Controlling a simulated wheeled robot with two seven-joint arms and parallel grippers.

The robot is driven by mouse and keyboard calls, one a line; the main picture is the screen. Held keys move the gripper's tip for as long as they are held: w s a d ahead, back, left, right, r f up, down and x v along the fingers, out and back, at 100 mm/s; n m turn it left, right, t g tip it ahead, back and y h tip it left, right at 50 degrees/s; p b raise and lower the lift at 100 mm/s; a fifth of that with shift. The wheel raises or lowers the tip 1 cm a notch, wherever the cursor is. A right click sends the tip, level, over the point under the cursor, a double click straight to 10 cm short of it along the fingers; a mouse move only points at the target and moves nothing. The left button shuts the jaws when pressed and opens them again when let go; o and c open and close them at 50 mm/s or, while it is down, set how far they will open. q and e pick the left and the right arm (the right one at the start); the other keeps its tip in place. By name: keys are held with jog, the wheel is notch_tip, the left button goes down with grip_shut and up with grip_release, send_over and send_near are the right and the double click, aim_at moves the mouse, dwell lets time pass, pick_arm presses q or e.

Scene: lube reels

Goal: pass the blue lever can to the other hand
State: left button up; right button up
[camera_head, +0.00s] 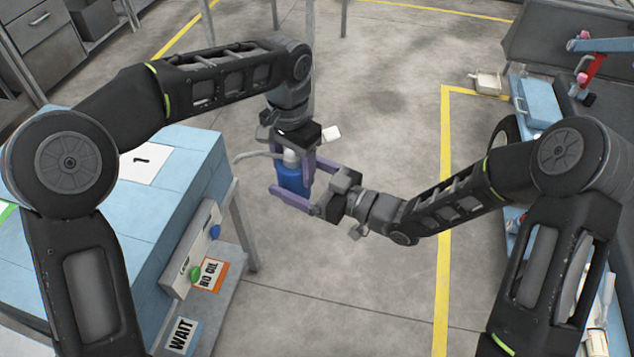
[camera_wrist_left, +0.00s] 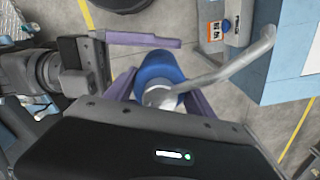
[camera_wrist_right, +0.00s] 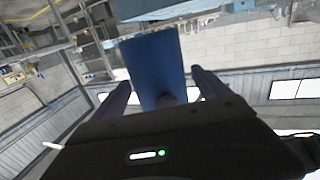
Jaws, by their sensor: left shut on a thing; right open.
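The blue lever can (camera_head: 293,178) hangs upright in mid-air near the middle of the head view, its grey lever spout pointing left. My left gripper (camera_head: 296,160) comes from above and is shut on the upper part of the can (camera_wrist_left: 158,72). In the left wrist view its purple fingers (camera_wrist_left: 160,95) lie on either side of the can's top. My right gripper (camera_head: 300,192) comes from the right, open, with its fingers around the can's lower body. In the right wrist view the can (camera_wrist_right: 153,65) stands between the spread fingers (camera_wrist_right: 165,85); contact cannot be told.
A blue bench (camera_head: 160,230) stands at left, with a white card marked 1, a button panel (camera_head: 192,260), and signs reading NO OIL and WAIT. A blue bench or cart with parts (camera_head: 540,105) stands at right.

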aim_at(282, 169)
jog(key=shift+x, duration=1.6)
jog(key=c, duration=1.8)
pick_arm(q)
jog(key=o, duration=1.8)
pick_arm(e)
grip_shut()
pick_arm(q)
jog(key=shift+o, duration=0.6)
jog(key=shift+s+d, duration=0.1)
jog(key=shift+d, duration=0.1)
pick_arm(e)
jog(key=shift+r, duration=0.1)
